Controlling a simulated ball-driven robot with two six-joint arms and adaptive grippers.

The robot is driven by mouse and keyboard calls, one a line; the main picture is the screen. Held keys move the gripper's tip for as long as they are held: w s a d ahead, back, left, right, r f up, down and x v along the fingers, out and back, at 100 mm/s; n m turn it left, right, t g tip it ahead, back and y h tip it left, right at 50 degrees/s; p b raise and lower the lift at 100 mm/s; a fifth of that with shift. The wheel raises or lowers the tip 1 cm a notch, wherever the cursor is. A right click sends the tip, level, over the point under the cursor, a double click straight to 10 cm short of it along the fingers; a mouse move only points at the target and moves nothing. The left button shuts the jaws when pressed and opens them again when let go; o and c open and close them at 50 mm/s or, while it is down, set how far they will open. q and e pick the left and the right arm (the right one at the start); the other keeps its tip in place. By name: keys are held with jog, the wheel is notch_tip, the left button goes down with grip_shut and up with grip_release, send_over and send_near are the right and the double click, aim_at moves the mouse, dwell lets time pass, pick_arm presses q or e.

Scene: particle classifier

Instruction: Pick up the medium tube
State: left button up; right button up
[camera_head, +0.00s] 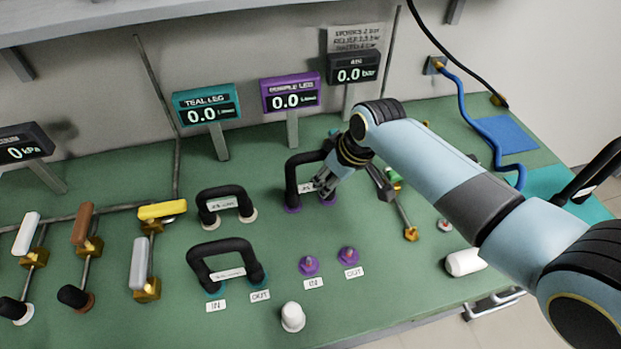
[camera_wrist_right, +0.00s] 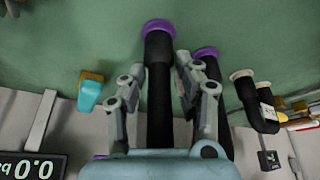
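Three black U-shaped tubes stand on the green bench in the head view: one with purple ends (camera_head: 291,180), one with white ends (camera_head: 211,199) and one with teal ends (camera_head: 236,246). Their labels are too blurred to tell which is called medium. My right gripper (camera_head: 322,186) is at the purple-ended tube. In the right wrist view, my right gripper (camera_wrist_right: 160,66) has its fingers on both sides of one leg of the purple-ended tube (camera_wrist_right: 159,95), with narrow gaps showing. The tube's ends are on the bench. My left gripper is out of view.
Purple ports (camera_head: 309,265) are in front, with a white knob (camera_head: 293,317) nearer the edge. Lever valves with a yellow handle (camera_head: 162,210) and others stand at left. Displays such as the teal one (camera_head: 207,105) stand behind. A blue hose (camera_head: 480,125) lies at right.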

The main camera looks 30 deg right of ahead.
grip_shut()
jog(key=shift+r, duration=0.6)
notch_tip(320, 180, up, 3)
jog(key=shift+f, duration=0.2)
jog(key=s+d+r, duration=0.7)
jog(key=s+d, duration=0.1)
jog(key=shift+d+r+b, duration=0.15)
jog(key=shift+d+b, duration=0.1)
jog(key=shift+b, duration=0.05)
